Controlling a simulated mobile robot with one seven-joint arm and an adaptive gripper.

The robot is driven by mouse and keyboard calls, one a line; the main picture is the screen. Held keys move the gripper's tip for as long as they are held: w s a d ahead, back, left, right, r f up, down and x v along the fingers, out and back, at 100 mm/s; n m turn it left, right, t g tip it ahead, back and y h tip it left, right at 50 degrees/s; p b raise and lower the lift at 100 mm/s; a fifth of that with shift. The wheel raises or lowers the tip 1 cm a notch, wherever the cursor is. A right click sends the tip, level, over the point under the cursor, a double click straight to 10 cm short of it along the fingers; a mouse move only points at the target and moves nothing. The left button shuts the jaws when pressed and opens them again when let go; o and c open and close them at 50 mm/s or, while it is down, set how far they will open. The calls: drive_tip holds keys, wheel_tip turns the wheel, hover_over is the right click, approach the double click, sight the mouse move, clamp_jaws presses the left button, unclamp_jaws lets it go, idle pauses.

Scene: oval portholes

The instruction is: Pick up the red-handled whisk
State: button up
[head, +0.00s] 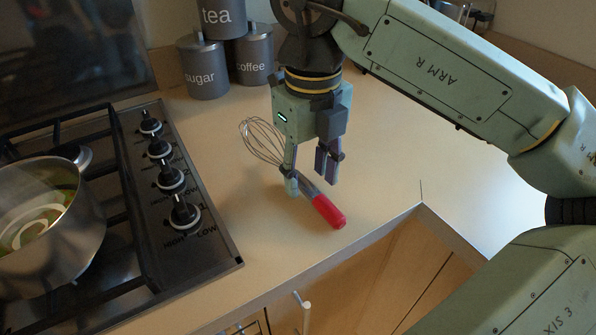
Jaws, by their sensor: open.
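The red-handled whisk (326,211) lies on the counter, its red handle pointing toward the front edge and its wire loops (262,140) toward the back left. My gripper (312,186) points down over the whisk's middle, with its fingers apart. One finger is at the left, in front of the whisk and hiding part of its shaft; the other is to the right of the shaft. The fingertips are close to the counter. I cannot tell whether either finger touches the whisk.
A gas stove (203,240) with knobs and a steel pot (45,235) is at the left. Grey canisters for sugar (204,75), tea (220,18) and coffee (254,66) stand at the back. The counter (400,160) is clear to the right; its front edge is near the handle.

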drive_tip(key=shift+f, duration=1.15)
clamp_jaws()
